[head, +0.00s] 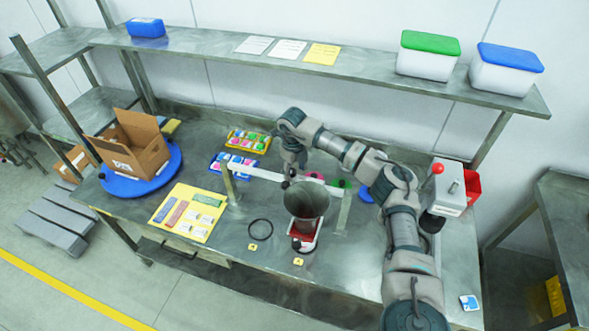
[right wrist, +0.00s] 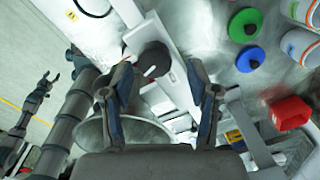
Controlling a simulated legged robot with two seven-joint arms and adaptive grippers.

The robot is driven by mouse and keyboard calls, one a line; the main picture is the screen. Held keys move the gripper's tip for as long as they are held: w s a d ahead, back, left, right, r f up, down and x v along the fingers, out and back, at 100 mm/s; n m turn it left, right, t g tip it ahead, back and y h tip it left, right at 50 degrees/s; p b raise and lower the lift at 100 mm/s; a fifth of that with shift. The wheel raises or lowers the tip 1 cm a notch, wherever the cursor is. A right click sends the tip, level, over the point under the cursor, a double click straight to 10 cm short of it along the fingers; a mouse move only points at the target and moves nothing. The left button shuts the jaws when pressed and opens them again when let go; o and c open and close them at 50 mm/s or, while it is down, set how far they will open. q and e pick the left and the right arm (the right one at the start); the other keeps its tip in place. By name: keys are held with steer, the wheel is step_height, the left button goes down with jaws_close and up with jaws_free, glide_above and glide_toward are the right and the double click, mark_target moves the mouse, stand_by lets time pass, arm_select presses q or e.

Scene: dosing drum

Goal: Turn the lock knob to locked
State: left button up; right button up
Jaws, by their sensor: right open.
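The lock knob (right wrist: 153,60) is round and black with a pale mark on its face. It sits on a white bar (right wrist: 170,50), which also shows in the head view (head: 262,174) above the bench. My right gripper (right wrist: 160,95) is open, its two fingers spread on either side of the knob's near side, with no clear contact. In the head view the right gripper (head: 289,172) points down at the bar and largely hides the knob. A grey metal cone (head: 307,198) hangs beside the bar. My left gripper (right wrist: 40,90) shows small in the right wrist view, away from the bar.
A red tray (head: 303,234) lies under the cone. A black ring (head: 260,229) and a yellow mat (head: 188,212) are on the bench. A red box (right wrist: 290,113) and coloured lids (right wrist: 250,60) stand beyond the bar. A cardboard box (head: 133,146) sits on a blue turntable.

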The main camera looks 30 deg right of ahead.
mark_target(294, 173)
steer(key=shift+w+f, duration=0.1)
steer(key=shift+w, duration=0.25)
steer(key=shift+w+a+r, duration=0.15)
steer(key=shift+w+r, duration=0.05)
steer(key=shift+w, duration=0.15)
step_height(294, 173, up, 12)
steer(key=s, duration=0.1)
steer(key=shift+s+f, duration=0.2)
